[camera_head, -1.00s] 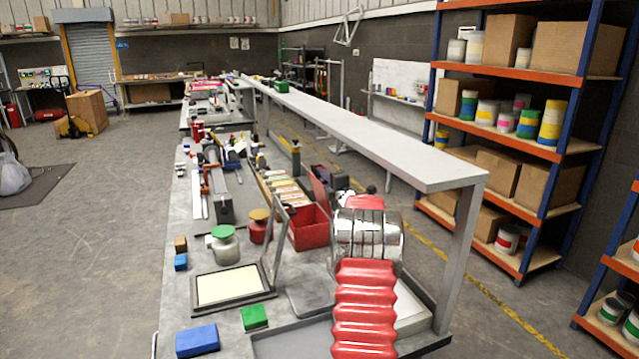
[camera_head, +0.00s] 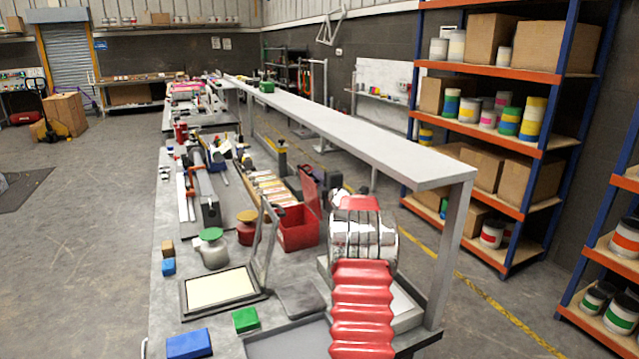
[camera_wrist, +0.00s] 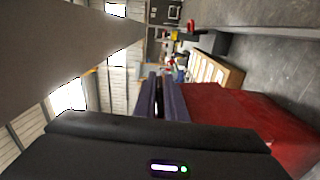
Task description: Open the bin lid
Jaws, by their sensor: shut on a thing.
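The red bin (camera_head: 298,228) stands on the workbench beyond my arm. Its red lid (camera_head: 310,187) stands steeply raised at the bin's right side, and the bin's inside shows. My gripper (camera_wrist: 162,92) shows in the wrist view with its dark fingers close together, shut at the lid. A broad red surface, which looks like the lid (camera_wrist: 245,112), fills the right of that view beside the fingers. The exact grip point is hidden. In the head view, my red and chrome arm covers the area right of the bin.
A long raised grey shelf (camera_head: 370,145) runs along the bench's right side, close to my arm. Left of the bin are red (camera_head: 246,230) and green-lidded (camera_head: 213,252) pots, a framed screen (camera_head: 222,290) and small blocks. Racks stand at right.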

